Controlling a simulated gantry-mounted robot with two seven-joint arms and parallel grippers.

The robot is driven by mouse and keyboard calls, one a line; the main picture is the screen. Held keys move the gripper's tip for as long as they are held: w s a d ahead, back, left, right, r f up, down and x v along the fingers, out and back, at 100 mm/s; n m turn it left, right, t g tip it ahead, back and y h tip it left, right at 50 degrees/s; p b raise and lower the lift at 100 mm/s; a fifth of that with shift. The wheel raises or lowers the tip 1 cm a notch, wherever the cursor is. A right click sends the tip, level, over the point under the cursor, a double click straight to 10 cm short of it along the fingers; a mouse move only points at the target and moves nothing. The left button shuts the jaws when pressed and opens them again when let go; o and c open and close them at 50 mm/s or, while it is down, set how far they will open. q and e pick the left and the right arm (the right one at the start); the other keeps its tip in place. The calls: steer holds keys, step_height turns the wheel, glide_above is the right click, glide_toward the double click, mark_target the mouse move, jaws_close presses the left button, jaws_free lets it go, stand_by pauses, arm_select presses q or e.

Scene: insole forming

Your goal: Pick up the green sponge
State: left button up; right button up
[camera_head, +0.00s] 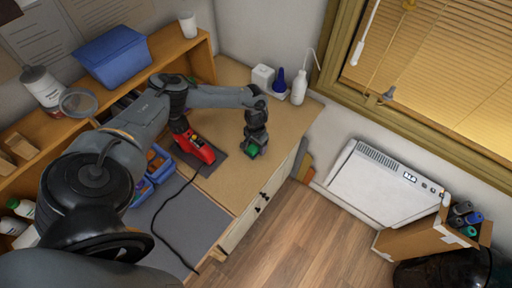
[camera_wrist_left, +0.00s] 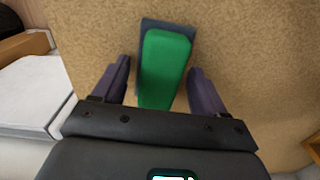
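The green sponge (camera_head: 252,151) lies on the wooden worktop, near its front edge, under my left gripper (camera_head: 252,143). In the left wrist view the green sponge (camera_wrist_left: 165,66) shows as a long rounded block on a dark backing or pad (camera_wrist_left: 147,28). My left gripper (camera_wrist_left: 158,88) is open there, with one finger on each side of the sponge. A gap shows between each finger and the sponge. The sponge's near end is hidden by the gripper body. My right gripper is not in view.
A red tool (camera_head: 195,147) with a black cord lies on a dark mat left of the sponge. Blue bins (camera_head: 158,165) stand further left. White and blue bottles (camera_head: 299,88) stand at the back of the worktop (camera_head: 226,183). A white heater (camera_head: 378,185) stands to the right.

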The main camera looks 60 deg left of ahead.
arm_select(q)
steer(key=c, duration=0.8)
steer(key=shift+o, duration=0.2)
steer(key=shift+r, duration=0.1)
steer(key=shift+r, duration=0.45)
steer(key=r, duration=0.1)
steer(key=d+r, duration=0.1)
steer(key=r, duration=0.1)
steer(key=shift+w+r, duration=0.15)
steer(key=shift+r, duration=0.1)
steer(key=w+d+r, duration=0.2)
steer(key=d+r, duration=0.4)
steer(key=d, duration=0.4)
steer(key=shift+w+d+r, duration=0.15)
steer(key=shift+d+r, duration=0.05)
steer(key=o, duration=0.3)
steer(key=shift+c, duration=1)
steer(key=shift+w+r, duration=0.1)
